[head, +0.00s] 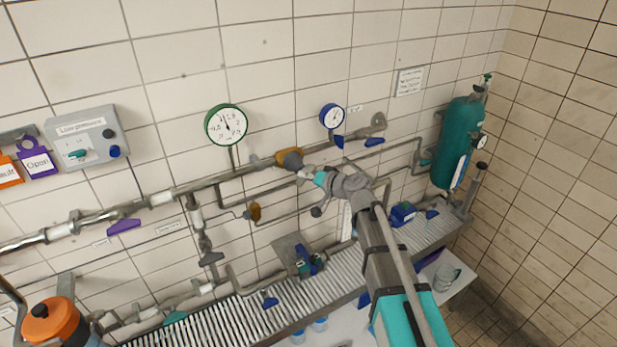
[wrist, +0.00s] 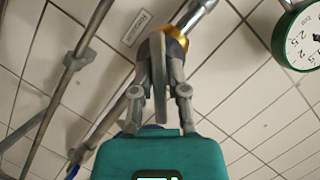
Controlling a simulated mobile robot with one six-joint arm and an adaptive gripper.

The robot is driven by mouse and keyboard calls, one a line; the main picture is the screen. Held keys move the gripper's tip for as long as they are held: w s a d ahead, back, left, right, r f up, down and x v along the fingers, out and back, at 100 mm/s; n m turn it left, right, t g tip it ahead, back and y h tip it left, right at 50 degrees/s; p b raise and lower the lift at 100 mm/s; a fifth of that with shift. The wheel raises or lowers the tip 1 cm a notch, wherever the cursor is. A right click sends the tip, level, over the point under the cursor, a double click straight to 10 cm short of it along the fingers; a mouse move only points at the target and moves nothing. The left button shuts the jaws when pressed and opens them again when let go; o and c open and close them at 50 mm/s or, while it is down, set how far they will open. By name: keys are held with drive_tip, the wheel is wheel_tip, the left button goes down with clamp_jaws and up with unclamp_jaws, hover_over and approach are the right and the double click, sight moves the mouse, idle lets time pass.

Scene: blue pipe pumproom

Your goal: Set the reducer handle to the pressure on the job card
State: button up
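The reducer (head: 289,157) is a brass body with a grey-brown handle on the upper pipe, below and right of the green-rimmed gauge (head: 226,125). In the wrist view its gold collar (wrist: 175,45) and thin grey handle (wrist: 158,85) show at centre. My gripper (head: 318,178) is at the reducer. In the wrist view my gripper (wrist: 160,78) has one finger on each side of the handle; whether both touch it is unclear. The gauge's edge is at upper right there (wrist: 303,38). A white card (head: 410,82) hangs on the wall; its text is too small to read.
A blue-rimmed gauge (head: 333,117) and a green cylinder (head: 459,143) are to the right. A grey control box (head: 87,137) is at left. Pipes run along the tiled wall above a slatted grey surface (head: 250,310). An orange-topped object (head: 52,320) stands at lower left.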

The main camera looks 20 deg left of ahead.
drive_tip(key=o, duration=0.3)
idle(0.4)
drive_tip(key=s+d+f+m+g+h+b, duration=0.1)
drive_tip(key=s+d+f+h+b, duration=0.3)
drive_tip(key=d+f, duration=0.5)
drive_tip(key=s+d+f+m+g+h+b, duration=0.1)
drive_tip(key=s+d+f+g+h+b, duration=0.2)
drive_tip(key=d+f, duration=0.7)
drive_tip(key=s+d+f+m+g+h+b, duration=0.1)
drive_tip(key=s+d+f+h+b, duration=0.5)
drive_tip(key=d, duration=1.8)
drive_tip(key=s+f+b, duration=0.1)
drive_tip(key=s+f, duration=0.2)
drive_tip(key=shift+s+d+f+g+h+b, duration=0.25)
drive_tip(key=shift+s+f+g+h+b, duration=0.05)
drive_tip(key=shift+s+g+h+b, duration=0.1)
